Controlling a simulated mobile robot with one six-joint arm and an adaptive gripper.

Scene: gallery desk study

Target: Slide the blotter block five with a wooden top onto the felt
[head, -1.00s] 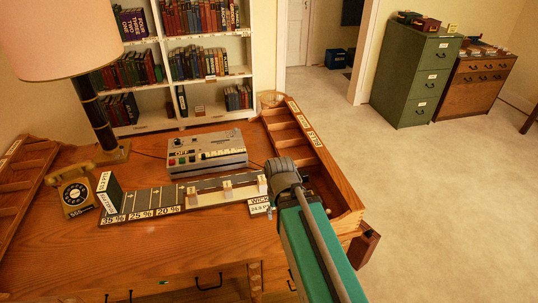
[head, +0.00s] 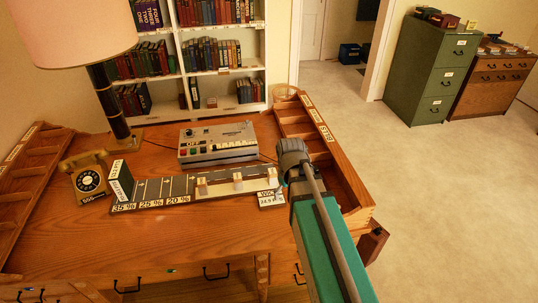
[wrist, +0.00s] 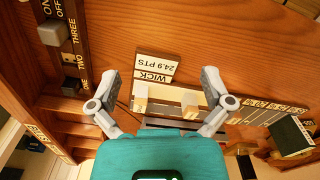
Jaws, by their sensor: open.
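Several pale blocks stand on a long strip on the desk; one pale block (head: 237,183) is near the middle of its right part, and another shows in the wrist view (wrist: 190,106). I cannot read a five or pick out a wooden top. The strip's left part has dark grey lanes (head: 165,189), marked 35%, 25% and 20%, that look like felt. My gripper (wrist: 160,76) is open and empty, with a finger on either side of the WICK card (wrist: 155,67). In the head view my gripper (head: 282,188) is at the strip's right end, its fingers largely hidden.
A grey control box (head: 217,142) stands behind the strip. A wooden compartment tray (head: 335,165) lies to the right. The desk front (head: 190,240) is clear.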

